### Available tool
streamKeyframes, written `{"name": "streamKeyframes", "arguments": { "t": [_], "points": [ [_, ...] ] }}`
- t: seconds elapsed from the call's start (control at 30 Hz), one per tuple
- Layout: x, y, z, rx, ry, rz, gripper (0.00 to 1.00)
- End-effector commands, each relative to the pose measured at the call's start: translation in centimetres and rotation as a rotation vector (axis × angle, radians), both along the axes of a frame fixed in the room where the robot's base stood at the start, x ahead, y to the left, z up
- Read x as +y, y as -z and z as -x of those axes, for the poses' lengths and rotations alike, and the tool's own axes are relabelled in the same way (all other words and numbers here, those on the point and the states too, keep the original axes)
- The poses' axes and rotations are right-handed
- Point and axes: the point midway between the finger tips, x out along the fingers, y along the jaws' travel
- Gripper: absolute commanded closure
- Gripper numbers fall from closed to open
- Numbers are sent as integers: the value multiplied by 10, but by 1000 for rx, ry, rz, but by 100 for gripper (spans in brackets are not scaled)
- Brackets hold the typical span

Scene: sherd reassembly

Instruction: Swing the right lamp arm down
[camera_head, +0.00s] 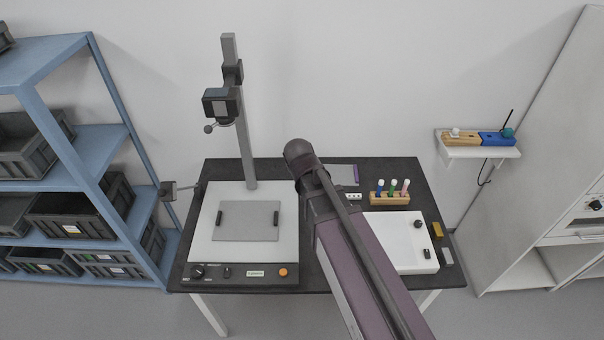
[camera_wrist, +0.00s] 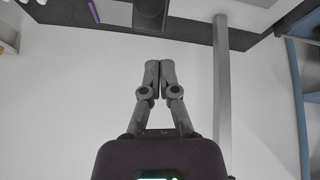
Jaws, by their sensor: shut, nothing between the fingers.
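The copy stand has a white base (camera_head: 200,240) with a grey column (camera_head: 245,130) rising at its back. A left lamp (camera_head: 170,190) sits low at the base's left side on a short dark arm. The right lamp arm is not clearly visible in the head view; my own arm covers the area right of the column. In the wrist view a dark block (camera_wrist: 150,14) shows at the top edge, beyond my fingertips; I cannot tell whether it is the right lamp. My gripper (camera_wrist: 160,75) is shut and empty, its fingertips together against the wall background. The head view hides it.
A camera head (camera_head: 220,103) is mounted on the column. A grey plate (camera_head: 246,221) lies on the base. A wooden rack of colored vials (camera_head: 390,196) and a white box (camera_head: 402,240) stand at right. Blue shelves (camera_head: 110,150) with bins are at left.

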Motion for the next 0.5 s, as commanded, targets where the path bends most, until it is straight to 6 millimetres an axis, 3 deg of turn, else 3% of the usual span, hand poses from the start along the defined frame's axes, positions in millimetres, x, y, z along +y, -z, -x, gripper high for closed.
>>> {"name": "streamKeyframes", "arguments": {
  "t": [0.03,0.5],
  "points": [
    [0,-9,6,0,-1,0,100],
    [1,-47,42,-1,-1,1,100]
  ]
}}
